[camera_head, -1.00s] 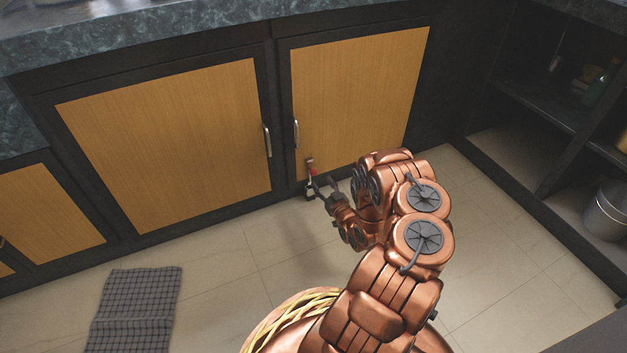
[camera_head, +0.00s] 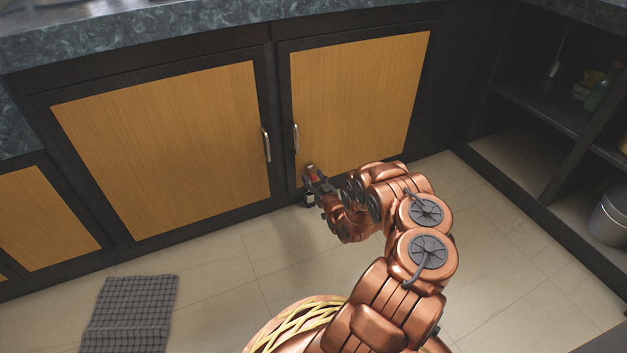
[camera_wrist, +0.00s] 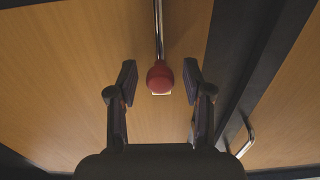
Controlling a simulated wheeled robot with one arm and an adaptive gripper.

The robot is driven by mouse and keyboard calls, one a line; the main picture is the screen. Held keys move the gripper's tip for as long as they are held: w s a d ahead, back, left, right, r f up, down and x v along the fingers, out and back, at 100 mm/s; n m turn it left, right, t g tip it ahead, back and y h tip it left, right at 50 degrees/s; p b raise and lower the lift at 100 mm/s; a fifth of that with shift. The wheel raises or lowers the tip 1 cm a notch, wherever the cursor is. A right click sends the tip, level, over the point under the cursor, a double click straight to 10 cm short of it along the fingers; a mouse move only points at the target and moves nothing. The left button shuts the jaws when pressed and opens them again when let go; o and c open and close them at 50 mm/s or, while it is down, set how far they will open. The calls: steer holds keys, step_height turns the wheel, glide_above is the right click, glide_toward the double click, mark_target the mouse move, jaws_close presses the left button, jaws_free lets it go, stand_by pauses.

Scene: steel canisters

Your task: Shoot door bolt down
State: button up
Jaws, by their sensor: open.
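The door bolt is at the lower left corner of the right cabinet door (camera_head: 360,100). In the wrist view its red knob (camera_wrist: 160,77) sits on a thin metal rod (camera_wrist: 158,30) against the wood. My gripper (camera_wrist: 158,82) is open, with one finger on each side of the knob and a gap to both. In the head view my gripper (camera_head: 313,180) is at the bolt and largely covers it; a little red shows there. The bolt's lower part is hidden.
The left cabinet door (camera_head: 160,150) has a metal handle (camera_head: 266,145), and the right door has one (camera_head: 296,138). Both doors look closed. A checked cloth (camera_head: 130,312) lies on the tiled floor. An open shelf with a steel canister (camera_head: 609,220) stands at the right.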

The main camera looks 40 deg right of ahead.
steer(key=shift+c, duration=0.4)
jaws_close()
